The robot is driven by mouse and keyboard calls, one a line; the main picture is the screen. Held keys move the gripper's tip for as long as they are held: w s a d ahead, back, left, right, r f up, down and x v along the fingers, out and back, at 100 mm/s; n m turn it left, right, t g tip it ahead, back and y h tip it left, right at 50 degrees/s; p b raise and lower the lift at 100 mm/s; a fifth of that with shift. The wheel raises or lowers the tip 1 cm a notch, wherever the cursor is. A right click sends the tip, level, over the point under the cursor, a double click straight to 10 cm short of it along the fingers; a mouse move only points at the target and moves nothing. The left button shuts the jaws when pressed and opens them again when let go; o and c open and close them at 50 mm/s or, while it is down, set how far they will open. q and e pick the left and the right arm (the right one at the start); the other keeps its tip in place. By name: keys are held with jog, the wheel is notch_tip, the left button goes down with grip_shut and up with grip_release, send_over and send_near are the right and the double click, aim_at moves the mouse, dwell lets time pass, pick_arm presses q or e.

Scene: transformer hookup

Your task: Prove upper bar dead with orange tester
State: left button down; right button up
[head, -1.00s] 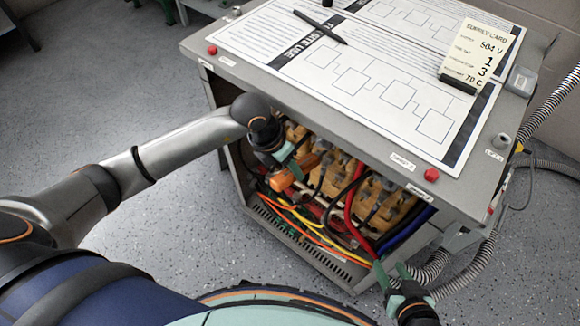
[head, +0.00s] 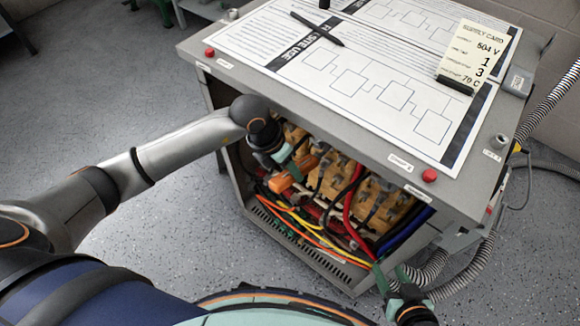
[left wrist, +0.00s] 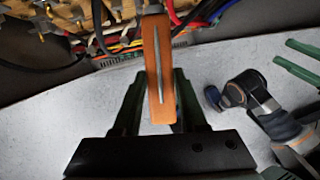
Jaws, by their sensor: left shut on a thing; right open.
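The orange tester (head: 280,183) is in my left gripper (head: 281,163), at the open front of the grey cabinet (head: 350,276). In the left wrist view the tester (left wrist: 158,85) stands between the green fingers of the left gripper (left wrist: 152,95), its far end towards the wiring. I cannot tell which bar its tip is at, or whether it touches one. Tan wound coils (head: 335,175) fill the cabinet; the upper bar cannot be made out clearly. My right gripper (head: 392,277) is open and empty near the cabinet's lower right corner; it also shows in the left wrist view (left wrist: 292,62).
Red, yellow, orange and blue cables (head: 310,228) run through the cabinet's lower part. A printed sheet (head: 375,75), a black pen (head: 318,28) and a supply card (head: 466,55) lie on top. Grey corrugated hoses (head: 475,267) hang at the right.

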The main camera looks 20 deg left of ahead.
aim_at(276, 185)
pick_arm(q)
jog(key=shift+s+a+p, duration=0.3)
jog(key=shift+s, duration=0.5)
jog(key=shift+s+a+p, duration=0.3)
jog(key=shift+s+a, duration=0.05)
jog(key=shift+s, duration=0.5)
jog(key=shift+s+a+p, duration=0.3)
jog(key=shift+s, duration=0.5)
jog(key=shift+s+a, duration=0.25)
jog(key=shift+s, duration=0.6)
